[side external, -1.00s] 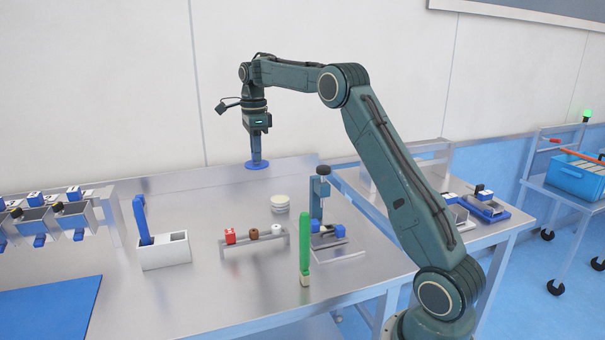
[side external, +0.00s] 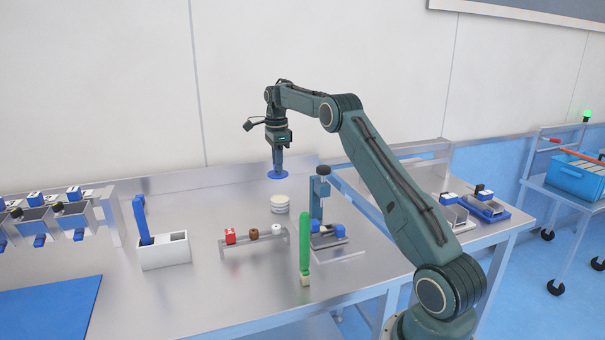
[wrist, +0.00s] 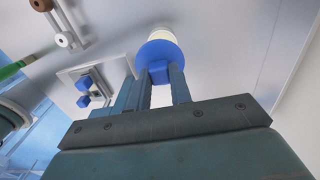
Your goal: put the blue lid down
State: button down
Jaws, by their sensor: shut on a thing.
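The blue lid (side external: 278,175) is a round disc held level at the tip of my gripper (side external: 278,168), above the back of the steel table. In the wrist view, the lid (wrist: 161,50) sits between the fingers of my gripper (wrist: 160,78), which are shut on its blue knob. A white round tub (side external: 280,204) stands on the table below and just in front of the lid in the side view. In the wrist view the tub (wrist: 162,33) shows partly behind the lid. The lid and tub are apart.
A rack with red, brown and white pieces (side external: 254,240) stands front left of the tub. A press-like stand (side external: 318,200) with blue parts is at its right, and an upright green tool (side external: 305,240) is nearer. A white holder (side external: 164,252) is left. Bare table surrounds the tub.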

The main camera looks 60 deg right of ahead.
jog(key=shift+d+f, duration=0.25)
jog(key=shift+d, duration=0.1)
jog(key=shift+f, duration=3.95)
jog(key=shift+f, duration=0.2)
jog(key=c, duration=1.3)
grip_release()
jog(key=shift+o, duration=0.2)
jog(key=shift+r, duration=0.1)
notch_tip(320, 180, up, 12)
jog(key=shift+r, duration=0.1)
jog(key=shift+a+r, duration=0.1)
jog(key=shift+a, duration=0.05)
